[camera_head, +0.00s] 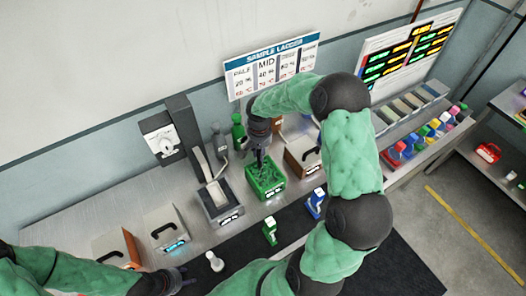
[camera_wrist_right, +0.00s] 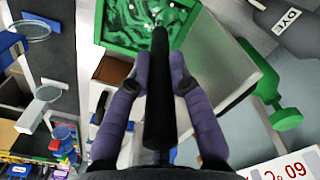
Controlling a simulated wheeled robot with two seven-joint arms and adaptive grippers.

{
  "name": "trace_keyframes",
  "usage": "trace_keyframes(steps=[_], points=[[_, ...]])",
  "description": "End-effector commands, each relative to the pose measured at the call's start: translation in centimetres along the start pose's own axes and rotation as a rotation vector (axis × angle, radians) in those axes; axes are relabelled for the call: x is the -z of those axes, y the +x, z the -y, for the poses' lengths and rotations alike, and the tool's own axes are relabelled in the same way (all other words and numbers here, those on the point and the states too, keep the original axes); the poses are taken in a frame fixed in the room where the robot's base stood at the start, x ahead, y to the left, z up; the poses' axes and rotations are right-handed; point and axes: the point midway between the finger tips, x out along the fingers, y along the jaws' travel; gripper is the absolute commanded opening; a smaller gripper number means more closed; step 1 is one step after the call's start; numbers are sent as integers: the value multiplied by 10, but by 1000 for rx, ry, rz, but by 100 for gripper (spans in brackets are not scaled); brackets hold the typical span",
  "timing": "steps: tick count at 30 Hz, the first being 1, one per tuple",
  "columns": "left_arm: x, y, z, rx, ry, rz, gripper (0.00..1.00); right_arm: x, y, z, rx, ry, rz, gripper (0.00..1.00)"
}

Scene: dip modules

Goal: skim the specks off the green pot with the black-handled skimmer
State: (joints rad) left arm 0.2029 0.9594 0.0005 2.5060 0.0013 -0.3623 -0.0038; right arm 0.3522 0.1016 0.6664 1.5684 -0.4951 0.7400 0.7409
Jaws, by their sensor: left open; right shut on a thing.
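The green pot (camera_head: 266,192) stands on the grey counter below the sample sign. In the right wrist view the pot (camera_wrist_right: 210,12) is at the top, with swirled green liquid and a few pale specks (camera_wrist_right: 172,5). My right gripper (camera_head: 259,150) is over the pot, pointing down. It is shut on the black handle of the skimmer (camera_wrist_right: 158,100), whose far end reaches over the pot. The skimmer's head is hidden, so I cannot tell if it touches the liquid. My left gripper (camera_head: 184,280) is open and empty near the counter's front, away from the pot.
A green bottle (camera_head: 238,130) is behind. Small green (camera_head: 270,231), blue (camera_head: 316,203) and white (camera_head: 215,262) items stand in front. The dark mat at front right is mostly bare.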

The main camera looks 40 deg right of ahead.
Motion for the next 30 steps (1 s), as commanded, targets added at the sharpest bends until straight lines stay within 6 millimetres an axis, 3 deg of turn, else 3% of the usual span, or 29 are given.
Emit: trace_keyframes(steps=[14,30], points=[[-2,6,1,-1,1,5,40,-5,0,7,0,0,-1,0],[-1,8,2,-1,1,4,40,-25,0,-9,0,1,0,0]])
